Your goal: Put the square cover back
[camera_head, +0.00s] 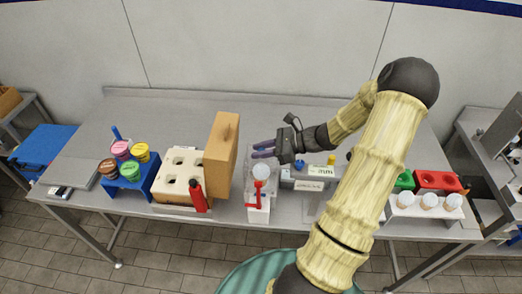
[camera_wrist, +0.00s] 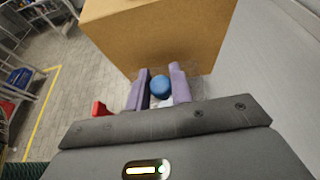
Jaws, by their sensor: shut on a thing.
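The square cover (camera_head: 217,150) is a brown slab standing upright on its edge, at the right end of the white block with holes (camera_head: 166,180). In the wrist view the cover (camera_wrist: 165,38) shows a plain brown face just ahead of the fingers. My gripper (camera_head: 256,149) is to the right of the cover, with purple fingers pointing left at it. In the wrist view my gripper (camera_wrist: 161,78) is shut on the cover, with a round blue knob (camera_wrist: 160,86) between the fingers. Where the knob joins the cover is hidden.
A white ball on a red stand (camera_head: 260,178) is just below my fingers. A red bottle (camera_head: 198,196) stands before the block. A blue rack with cups (camera_head: 132,178) is at the left, a white cup rack (camera_head: 424,207) at the right. The table's back left is clear.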

